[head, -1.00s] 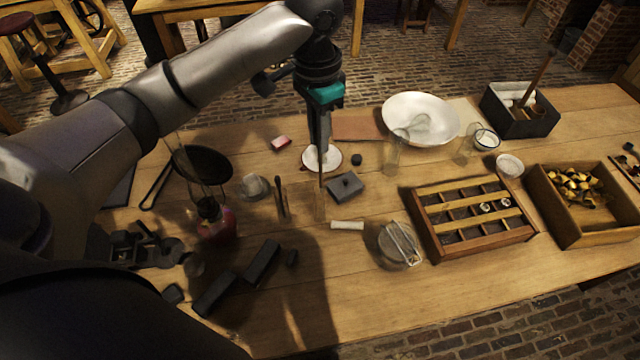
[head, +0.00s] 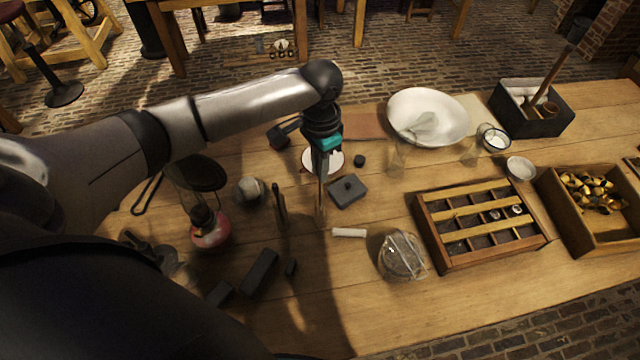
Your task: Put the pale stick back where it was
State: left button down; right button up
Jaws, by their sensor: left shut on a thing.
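My left gripper (head: 321,172) points down over the middle of the table. It is shut on a thin pale stick (head: 320,191), which hangs roughly upright below the fingers. The stick's lower end is at a small, narrow clear vessel (head: 320,212); I cannot tell whether it is inside or just in front of or behind it. A short white rod (head: 349,232) lies flat on the table just right of there. My right gripper is not in view.
A grey lidded box (head: 347,191) stands close right of the gripper, and a dark upright stick (head: 280,203) close left. A wire-topped jar (head: 402,256) and a compartment tray (head: 474,262) stand right.

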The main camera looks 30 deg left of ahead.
aim_at(320, 184)
pick_arm(q)
jog(key=shift+f+b, duration=0.35)
jog(key=shift+f, duration=2.65)
jog(key=c, duration=0.8)
grip_release()
jog(key=shift+c, duration=0.2)
notch_tip(320, 184, up, 12)
jog(key=shift+r+p, duration=0.15)
jog(key=shift+p, duration=0.4)
